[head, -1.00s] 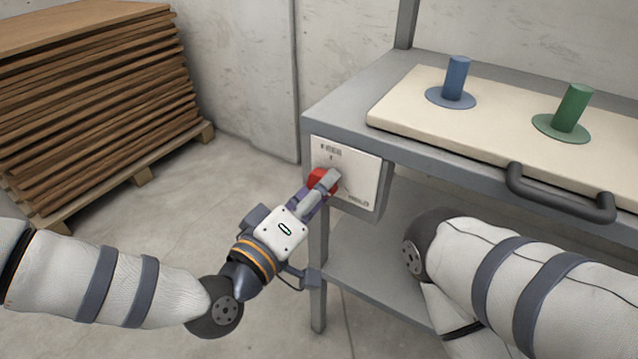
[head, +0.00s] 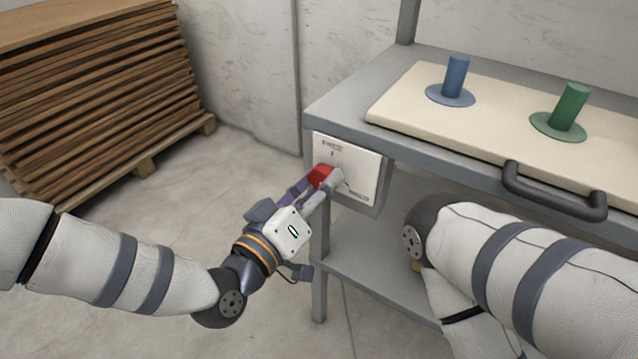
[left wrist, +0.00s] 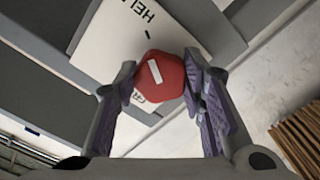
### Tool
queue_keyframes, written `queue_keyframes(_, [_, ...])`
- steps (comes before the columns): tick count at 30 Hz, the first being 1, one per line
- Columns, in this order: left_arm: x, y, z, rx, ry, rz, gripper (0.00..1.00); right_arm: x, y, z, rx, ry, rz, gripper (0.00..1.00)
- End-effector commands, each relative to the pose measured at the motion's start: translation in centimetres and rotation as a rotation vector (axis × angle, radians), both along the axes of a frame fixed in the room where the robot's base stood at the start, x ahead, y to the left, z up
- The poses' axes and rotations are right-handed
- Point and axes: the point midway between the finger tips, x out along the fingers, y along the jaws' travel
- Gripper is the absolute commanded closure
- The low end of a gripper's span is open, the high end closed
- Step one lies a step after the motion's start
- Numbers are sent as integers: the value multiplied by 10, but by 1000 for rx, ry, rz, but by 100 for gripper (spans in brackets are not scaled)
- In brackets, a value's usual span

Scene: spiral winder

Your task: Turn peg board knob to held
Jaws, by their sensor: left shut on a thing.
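The red knob (head: 321,177) sits on a white label panel (head: 361,168) at the front left of the bench. My left gripper (head: 327,181) is shut on the knob, with a finger on either side. The panel (left wrist: 105,45) carries lettering starting "HEL" near the top and other print partly hidden by the knob. The peg board (head: 410,110) is a cream slab on the bench top. The right gripper is not in view.
A blue peg (head: 456,76) and a green peg (head: 569,106) stand on the board. A dark handle (head: 553,193) runs along its front edge. A stack of brown boards (head: 95,90) on a pallet stands at the left. My right arm covers the lower shelf's right part.

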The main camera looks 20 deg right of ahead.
Motion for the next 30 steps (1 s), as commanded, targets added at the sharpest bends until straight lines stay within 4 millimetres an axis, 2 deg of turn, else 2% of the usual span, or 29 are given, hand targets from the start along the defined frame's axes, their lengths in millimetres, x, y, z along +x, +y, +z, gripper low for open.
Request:
queue_keyframes(3, [1,0,0,2,-4,1,91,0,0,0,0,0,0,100])
queue_keyframes(4, [1,0,0,2,-4,1,61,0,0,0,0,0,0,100])
queue_keyframes(6, [1,0,0,1,-3,1,45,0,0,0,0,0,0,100])
queue_keyframes(7, [1,0,0,1,-3,1,43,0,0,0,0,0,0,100])
queue_keyframes(17, [-3,5,0,1,0,1,43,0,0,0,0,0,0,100])
queue_keyframes(20, [-15,20,0,2,1,1,43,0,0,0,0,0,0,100])
queue_keyframes(27, [-54,71,0,1,2,2,43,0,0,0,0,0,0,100])
queue_keyframes(30, [-66,85,0,1,1,2,43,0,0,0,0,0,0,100])
